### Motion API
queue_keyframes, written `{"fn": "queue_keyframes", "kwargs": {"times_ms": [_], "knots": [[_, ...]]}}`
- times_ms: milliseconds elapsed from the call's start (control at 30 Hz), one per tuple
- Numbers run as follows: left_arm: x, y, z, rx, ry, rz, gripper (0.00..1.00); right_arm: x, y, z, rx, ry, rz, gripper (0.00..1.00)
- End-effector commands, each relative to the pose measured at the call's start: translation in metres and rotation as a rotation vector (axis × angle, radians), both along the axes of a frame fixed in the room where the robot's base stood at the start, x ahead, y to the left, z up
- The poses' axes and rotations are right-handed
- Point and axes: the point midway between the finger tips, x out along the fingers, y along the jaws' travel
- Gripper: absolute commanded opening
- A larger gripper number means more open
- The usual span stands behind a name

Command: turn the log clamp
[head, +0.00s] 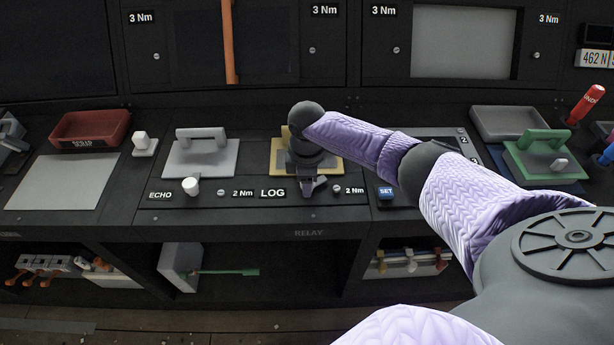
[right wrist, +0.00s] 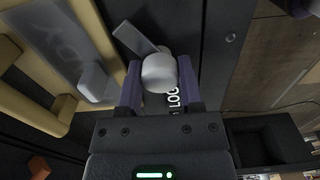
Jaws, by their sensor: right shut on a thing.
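The log clamp shows in the right wrist view as a rounded white knob (right wrist: 158,73) with a flat grey arm (right wrist: 134,38) reaching up and left from it. It stands beside the LOG label (head: 273,193) on the console. My right gripper (head: 308,190) points down at this spot in the head view and hides most of the clamp there. In the right wrist view its two fingers (right wrist: 160,88) are on either side of the knob, shut on it. My left gripper is not in view.
A yellow-framed plate (head: 278,158) lies just behind the clamp. The white ECHO knob (head: 193,187) and a grey handled plate (head: 202,158) are to the left. A blue SET button (head: 385,193) is to the right, near my right forearm. A red scrap tray (head: 90,128) stands far left.

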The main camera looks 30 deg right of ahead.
Motion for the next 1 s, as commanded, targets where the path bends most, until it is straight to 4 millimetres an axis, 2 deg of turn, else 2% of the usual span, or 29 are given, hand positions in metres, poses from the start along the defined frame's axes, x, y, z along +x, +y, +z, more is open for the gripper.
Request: {"fn": "queue_keyframes", "kwargs": {"times_ms": [1000], "knots": [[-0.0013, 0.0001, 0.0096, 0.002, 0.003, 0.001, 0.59, -0.0003, -0.0014, 0.0000, -0.002, 0.003, 0.593, 0.00]]}}
